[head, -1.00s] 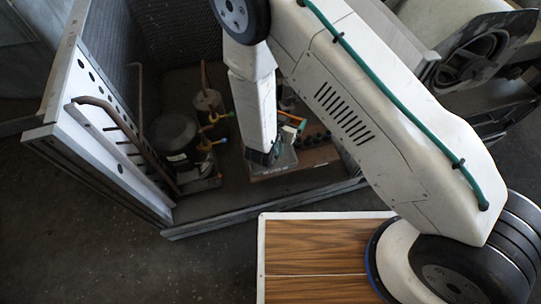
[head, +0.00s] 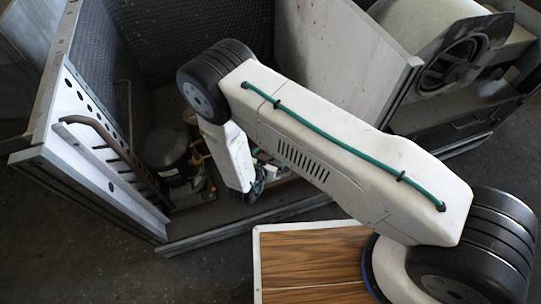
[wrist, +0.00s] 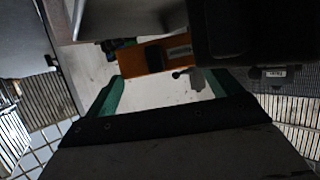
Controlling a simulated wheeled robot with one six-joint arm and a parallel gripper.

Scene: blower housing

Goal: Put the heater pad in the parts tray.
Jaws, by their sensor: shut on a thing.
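In the wrist view, my gripper (wrist: 160,80) has its two green fingers on either side of an orange, flat piece with a grey label, which I take as the heater pad (wrist: 155,58). It is shut on the pad, and a small dark part hangs at the pad's lower right. In the head view, my gripper (head: 252,190) points down at the near side of the open housing (head: 215,235). The arm hides much of the pad there. I cannot make out the parts tray for certain in either view.
A dark round compressor (head: 165,152) with pipes stands inside the housing at left. Its perforated side wall (head: 95,130) and a tall grey panel (head: 345,60) flank the opening. A blower (head: 465,55) is at upper right.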

